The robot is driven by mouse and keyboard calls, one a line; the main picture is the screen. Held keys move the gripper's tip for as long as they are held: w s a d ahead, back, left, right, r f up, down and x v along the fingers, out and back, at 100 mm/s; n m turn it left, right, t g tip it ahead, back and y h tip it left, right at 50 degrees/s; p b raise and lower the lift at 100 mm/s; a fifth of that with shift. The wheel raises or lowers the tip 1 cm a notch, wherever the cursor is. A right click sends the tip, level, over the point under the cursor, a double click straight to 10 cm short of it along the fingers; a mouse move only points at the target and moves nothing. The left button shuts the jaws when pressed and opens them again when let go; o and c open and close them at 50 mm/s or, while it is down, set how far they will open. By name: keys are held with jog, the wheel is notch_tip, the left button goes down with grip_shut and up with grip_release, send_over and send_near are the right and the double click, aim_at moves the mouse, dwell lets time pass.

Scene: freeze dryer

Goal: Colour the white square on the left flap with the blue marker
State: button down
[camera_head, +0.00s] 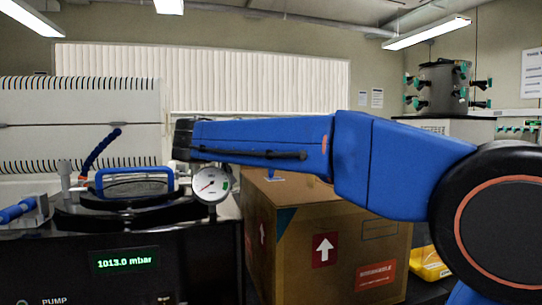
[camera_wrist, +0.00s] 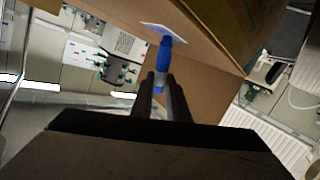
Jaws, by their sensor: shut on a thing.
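My gripper (camera_wrist: 161,80) is shut on the blue marker (camera_wrist: 165,53), which sticks out past the fingertips in the wrist view. The white square (camera_wrist: 153,27) lies on a brown cardboard flap (camera_wrist: 112,12), right at the marker's far end. I cannot tell whether the tip touches the square. In the head view the cardboard box (camera_head: 335,237) stands behind my blue arm. A small pale and blue patch (camera_head: 275,178) shows on its top. My gripper's fingers and the marker cannot be made out in the head view.
A black pump unit (camera_head: 190,262) with a pressure display and a round dial gauge (camera_head: 211,185) stands left of the box. A yellow item (camera_head: 430,264) lies right of the box. A grey vessel with several green-handled valves (camera_head: 443,87) stands at the back right.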

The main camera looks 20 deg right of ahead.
jog(key=shift+a, duration=0.25)
jog(key=shift+d, duration=0.15)
jog(key=shift+d, duration=1.45)
jog(key=shift+a, duration=0.15)
jog(key=shift+a, duration=1.45)
jog(key=shift+d, duration=0.25)
jog(key=shift+d, duration=1.35)
jog(key=shift+a, duration=0.15)
jog(key=shift+a, duration=1.45)
